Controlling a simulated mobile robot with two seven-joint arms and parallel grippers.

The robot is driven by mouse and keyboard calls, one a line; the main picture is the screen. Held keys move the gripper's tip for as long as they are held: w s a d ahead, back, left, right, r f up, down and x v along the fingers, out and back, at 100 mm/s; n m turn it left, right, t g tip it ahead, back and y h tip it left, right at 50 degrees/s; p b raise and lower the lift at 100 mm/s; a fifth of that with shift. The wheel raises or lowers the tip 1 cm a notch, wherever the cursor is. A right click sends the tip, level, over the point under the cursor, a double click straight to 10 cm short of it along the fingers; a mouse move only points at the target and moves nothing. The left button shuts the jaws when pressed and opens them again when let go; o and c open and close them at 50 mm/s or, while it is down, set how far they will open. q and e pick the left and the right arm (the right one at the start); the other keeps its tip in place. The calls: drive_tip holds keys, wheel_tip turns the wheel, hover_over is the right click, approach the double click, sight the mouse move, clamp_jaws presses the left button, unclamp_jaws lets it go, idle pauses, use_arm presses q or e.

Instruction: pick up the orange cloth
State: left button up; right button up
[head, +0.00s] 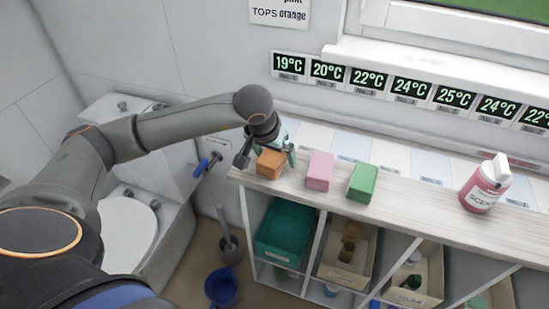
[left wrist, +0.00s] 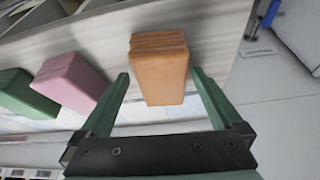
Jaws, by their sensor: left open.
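The orange cloth (head: 270,163) is a folded, block-shaped stack at the left end of the wooden counter top. In the left wrist view the orange cloth (left wrist: 160,70) lies between the two green fingers, with a gap on each side. My left gripper (head: 276,152) is open, with its fingers on either side of the cloth; it also shows in the left wrist view (left wrist: 160,88). I cannot see any finger touching the cloth. My right gripper is in neither view.
A pink cloth (head: 319,171) and a green cloth (head: 362,182) stand to the right on the counter (head: 413,205). Below are cubbies with a teal bin (head: 284,229). A toilet (head: 128,228) is at left.

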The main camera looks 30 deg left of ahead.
sight(275, 153)
use_arm(q)
drive_tip(key=c, duration=1.4)
drive_tip(key=shift+o, duration=0.2)
drive_tip(key=shift+r, duration=0.15)
drive_tip(key=shift+r, duration=0.25)
wheel_tip(275, 153, up, 2)
drive_tip(key=shift+w+r, duration=0.1)
drive_tip(key=shift+r, duration=0.05)
drive_tip(key=s+d+r, duration=0.1)
drive_tip(key=r, duration=0.1)
drive_tip(key=s+d+r, duration=0.1)
drive_tip(key=r, duration=0.1)
drive_tip(key=s+r, duration=0.2)
drive_tip(key=shift+d, duration=0.4)
drive_tip(key=s+d+r+b, duration=0.1)
drive_tip(key=s+d+r, duration=0.3)
drive_tip(key=s, duration=0.4)
drive_tip(key=shift+d, duration=0.55)
drive_tip(key=shift+w, duration=0.1)
